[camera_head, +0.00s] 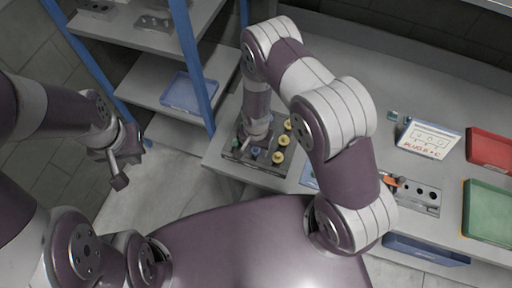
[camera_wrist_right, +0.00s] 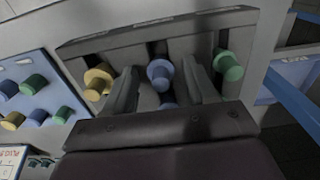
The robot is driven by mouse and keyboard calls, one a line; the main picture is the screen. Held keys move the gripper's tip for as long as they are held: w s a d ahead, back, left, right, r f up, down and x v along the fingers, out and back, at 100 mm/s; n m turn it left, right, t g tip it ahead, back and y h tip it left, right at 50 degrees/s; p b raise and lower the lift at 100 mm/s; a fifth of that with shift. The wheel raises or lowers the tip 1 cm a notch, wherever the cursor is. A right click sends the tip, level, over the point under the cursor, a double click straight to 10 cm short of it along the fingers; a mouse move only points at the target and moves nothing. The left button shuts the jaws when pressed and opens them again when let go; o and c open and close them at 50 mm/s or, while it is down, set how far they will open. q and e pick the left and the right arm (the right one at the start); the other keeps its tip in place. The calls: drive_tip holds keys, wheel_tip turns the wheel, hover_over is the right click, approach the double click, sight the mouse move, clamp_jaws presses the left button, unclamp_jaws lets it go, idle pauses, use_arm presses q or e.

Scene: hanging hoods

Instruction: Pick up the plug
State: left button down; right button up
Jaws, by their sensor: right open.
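A dark rack of plugs (camera_head: 240,162) sits at the left end of the bench, with yellow plugs (camera_head: 278,157), a blue plug (camera_head: 256,152) and a green plug. My right gripper (camera_head: 247,148) is over the rack's left part. In the right wrist view its two fingers (camera_wrist_right: 160,76) are apart, with a blue plug (camera_wrist_right: 159,72) showing between them and another blue plug partly hidden below it. A yellow plug (camera_wrist_right: 98,80) is left of the fingers and a green plug (camera_wrist_right: 229,66) right. My left gripper (camera_head: 119,172) hangs away from the bench; its opening is unclear.
A metal block with holes (camera_head: 420,194), a red bin (camera_head: 491,149) and a green bin (camera_head: 488,210) are at right. A blue-posted shelf (camera_head: 195,62) holds a blue tray (camera_head: 189,93).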

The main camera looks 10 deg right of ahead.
drive_tip(key=shift+w, duration=0.1)
drive_tip(key=c, duration=1)
drive_tip(key=shift+r, duration=0.1)
